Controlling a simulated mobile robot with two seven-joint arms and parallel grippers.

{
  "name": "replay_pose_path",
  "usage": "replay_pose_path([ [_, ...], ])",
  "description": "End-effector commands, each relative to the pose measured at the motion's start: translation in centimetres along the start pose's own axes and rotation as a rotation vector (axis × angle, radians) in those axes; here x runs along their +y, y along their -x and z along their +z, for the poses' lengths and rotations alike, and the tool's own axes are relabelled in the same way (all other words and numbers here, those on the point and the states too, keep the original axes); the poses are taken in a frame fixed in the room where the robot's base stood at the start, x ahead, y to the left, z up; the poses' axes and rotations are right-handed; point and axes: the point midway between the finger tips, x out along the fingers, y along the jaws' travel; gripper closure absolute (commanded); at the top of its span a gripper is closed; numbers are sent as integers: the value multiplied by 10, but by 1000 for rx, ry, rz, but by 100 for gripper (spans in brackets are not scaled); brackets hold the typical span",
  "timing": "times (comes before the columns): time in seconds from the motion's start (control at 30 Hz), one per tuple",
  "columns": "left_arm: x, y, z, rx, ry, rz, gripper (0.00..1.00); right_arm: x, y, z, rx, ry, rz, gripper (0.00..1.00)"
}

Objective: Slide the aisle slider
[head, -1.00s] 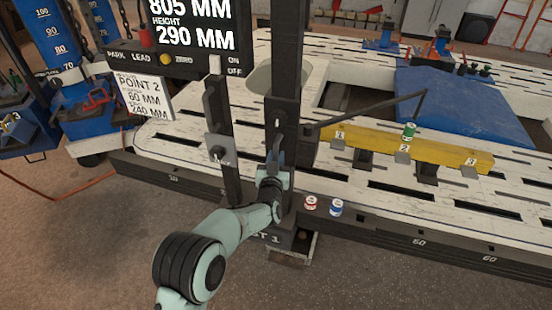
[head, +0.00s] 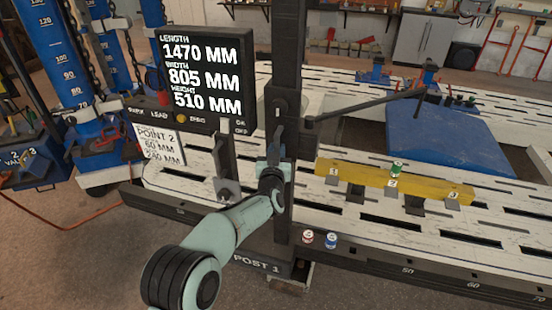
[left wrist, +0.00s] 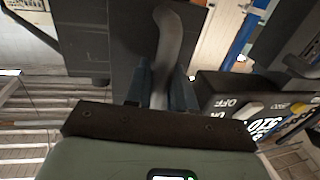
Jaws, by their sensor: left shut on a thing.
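The dark slider (head: 303,146) sits on the upright black post (head: 290,60), which is marked POST 1 at its foot. A thin dark pointer arm (head: 365,107) reaches from the slider to the right. My left gripper (head: 274,160) is shut on the slider's grey handle (head: 278,128) at the post's front left. In the left wrist view, the curved handle (left wrist: 172,48) stands between the fingers of my left gripper (left wrist: 160,92). The fingertips are partly hidden there. My right gripper is not in view.
A display (head: 205,75) left of the post reads length 1470, width 805, height 510 MM. A yellow beam (head: 370,179) carries a green can (head: 396,169). A red can (head: 307,237) and a blue can (head: 331,240) stand by the post's foot. A blue panel (head: 445,140) lies behind.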

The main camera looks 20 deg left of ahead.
Motion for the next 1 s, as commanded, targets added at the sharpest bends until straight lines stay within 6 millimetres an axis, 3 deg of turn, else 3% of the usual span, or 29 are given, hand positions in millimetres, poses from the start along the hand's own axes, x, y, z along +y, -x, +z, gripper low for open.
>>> replay_pose_path([
  [0.03, 0, 0, -12, 9, 1, -1, 100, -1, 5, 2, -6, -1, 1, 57],
  [0.13, 0, 0, -18, 7, 0, -1, 100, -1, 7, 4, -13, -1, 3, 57],
  [0.57, 0, 0, -18, 2, -1, 0, 100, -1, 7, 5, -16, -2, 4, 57],
  [0.6, 0, 0, -17, 2, -1, 0, 66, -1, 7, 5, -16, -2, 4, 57],
  [0.63, 0, 0, -17, 1, -1, 0, 60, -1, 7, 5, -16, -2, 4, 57],
  [1.0, 0, 3, -16, -1, 0, 0, 60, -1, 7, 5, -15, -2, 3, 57],
])
